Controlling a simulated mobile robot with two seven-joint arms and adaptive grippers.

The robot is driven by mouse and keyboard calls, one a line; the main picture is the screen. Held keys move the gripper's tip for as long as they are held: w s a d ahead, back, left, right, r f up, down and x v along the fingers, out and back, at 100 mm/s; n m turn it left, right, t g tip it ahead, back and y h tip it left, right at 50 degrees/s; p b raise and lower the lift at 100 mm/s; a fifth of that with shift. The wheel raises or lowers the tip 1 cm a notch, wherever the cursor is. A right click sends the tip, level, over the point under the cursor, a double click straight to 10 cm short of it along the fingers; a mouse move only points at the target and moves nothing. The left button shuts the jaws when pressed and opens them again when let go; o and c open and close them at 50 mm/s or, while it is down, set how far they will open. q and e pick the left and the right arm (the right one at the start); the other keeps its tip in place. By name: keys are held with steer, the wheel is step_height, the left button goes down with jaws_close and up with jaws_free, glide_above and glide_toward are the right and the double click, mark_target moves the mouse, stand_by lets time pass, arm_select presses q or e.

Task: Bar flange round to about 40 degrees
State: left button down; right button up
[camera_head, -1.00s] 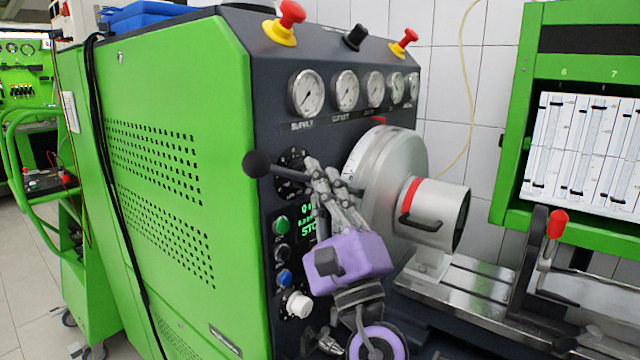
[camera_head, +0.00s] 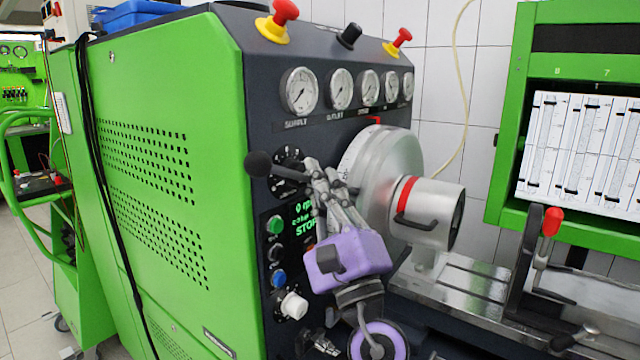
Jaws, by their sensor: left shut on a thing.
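The flange (camera_head: 397,158) is a grey metal disc on the front of the green and black bench. A graduated band (camera_head: 349,160) runs along its rim, with a small red pointer (camera_head: 374,120) above. A bar with a black ball end (camera_head: 258,164) sticks out to the left of the flange, roughly level in the picture. My left gripper (camera_head: 318,180), with grey fingers and a purple body, is shut on this bar between ball and flange. The fingers hide where the bar meets the flange. The scale figures are too small to read. My right gripper is out of view.
A silver drum (camera_head: 432,212) with a red band and black handle projects right of the flange. Gauges (camera_head: 300,90) sit above; buttons, a display and a white knob (camera_head: 293,305) lie close beside my gripper. A clamp with a red handle (camera_head: 552,222) stands on the rail.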

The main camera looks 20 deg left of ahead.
arm_select(q)
steer(key=shift+w, duration=0.1)
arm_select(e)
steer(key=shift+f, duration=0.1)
arm_select(q)
steer(key=shift+w+d+f+b, duration=0.25)
steer(key=shift+w+f+b, duration=0.15)
steer(key=shift+w, duration=0.3)
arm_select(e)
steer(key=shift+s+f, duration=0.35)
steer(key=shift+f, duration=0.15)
arm_select(q)
steer(key=shift+r+h, duration=0.1)
steer(key=shift+h, duration=0.2)
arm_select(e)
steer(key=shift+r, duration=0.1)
